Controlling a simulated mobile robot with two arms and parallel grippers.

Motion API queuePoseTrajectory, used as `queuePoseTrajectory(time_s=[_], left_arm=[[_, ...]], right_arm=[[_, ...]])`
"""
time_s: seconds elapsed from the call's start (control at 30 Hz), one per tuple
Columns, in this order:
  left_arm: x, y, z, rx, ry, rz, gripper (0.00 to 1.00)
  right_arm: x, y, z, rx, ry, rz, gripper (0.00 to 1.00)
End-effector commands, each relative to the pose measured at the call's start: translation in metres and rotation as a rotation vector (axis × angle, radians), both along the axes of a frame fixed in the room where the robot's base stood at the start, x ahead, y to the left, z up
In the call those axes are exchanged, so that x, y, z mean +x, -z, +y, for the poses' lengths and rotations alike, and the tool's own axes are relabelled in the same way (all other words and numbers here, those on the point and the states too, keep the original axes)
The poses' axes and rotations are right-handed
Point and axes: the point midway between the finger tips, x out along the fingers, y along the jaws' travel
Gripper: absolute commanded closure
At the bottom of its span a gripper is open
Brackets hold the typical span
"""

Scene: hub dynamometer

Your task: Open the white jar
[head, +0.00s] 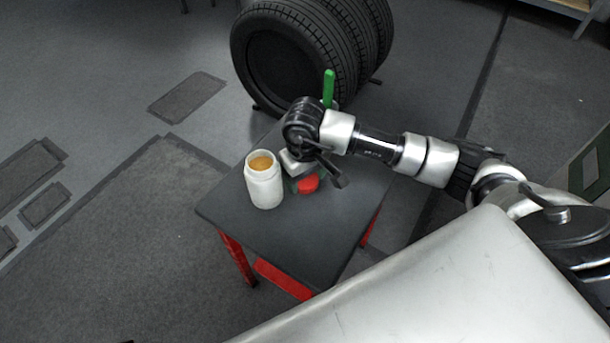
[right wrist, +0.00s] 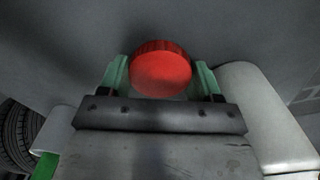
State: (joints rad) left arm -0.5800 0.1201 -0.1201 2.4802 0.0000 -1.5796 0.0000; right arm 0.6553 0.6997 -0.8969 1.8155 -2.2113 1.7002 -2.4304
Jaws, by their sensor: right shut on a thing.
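The white jar (head: 264,188) stands upright on the small dark table (head: 285,245). Its mouth is open and an orange-brown content shows inside. My right gripper (head: 300,184) is just right of the jar, shut on a round red lid (head: 308,184). In the right wrist view the red lid (right wrist: 160,72) sits between the two green fingertips of the right gripper (right wrist: 160,80). The jar's white side (right wrist: 262,115) shows to the right there. Whether the lid touches the table is unclear. My left gripper is not in view.
Stacked black tires (head: 285,60) stand behind the table. An upright green object (head: 329,88) shows behind my right wrist, its base hidden. The table's front part is clear. Grey floor with flat panels (head: 187,96) lies to the left.

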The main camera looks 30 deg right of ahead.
Motion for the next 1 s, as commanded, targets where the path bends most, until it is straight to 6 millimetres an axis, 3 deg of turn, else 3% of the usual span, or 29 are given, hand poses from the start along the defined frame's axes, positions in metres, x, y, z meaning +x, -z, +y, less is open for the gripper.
queuePoseTrajectory(time_s=[0.3, 0.33, 0.4, 0.77, 1.0], left_arm=[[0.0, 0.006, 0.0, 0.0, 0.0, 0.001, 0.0], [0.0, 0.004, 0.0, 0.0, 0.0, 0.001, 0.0], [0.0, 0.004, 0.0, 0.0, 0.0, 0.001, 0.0], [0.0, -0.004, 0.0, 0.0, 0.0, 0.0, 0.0], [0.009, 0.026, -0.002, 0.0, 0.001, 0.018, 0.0]], right_arm=[[0.001, 0.004, 0.0, -0.001, 0.0, -0.002, 0.64], [0.001, 0.002, 0.0, -0.001, 0.001, -0.002, 0.31], [0.0, 0.002, 0.0, 0.0, 0.001, -0.002, 0.25], [0.0, -0.005, 0.0, 0.0, 0.001, -0.001, 0.25], [0.001, -0.052, -0.001, 0.0, 0.001, -0.007, 0.25]])
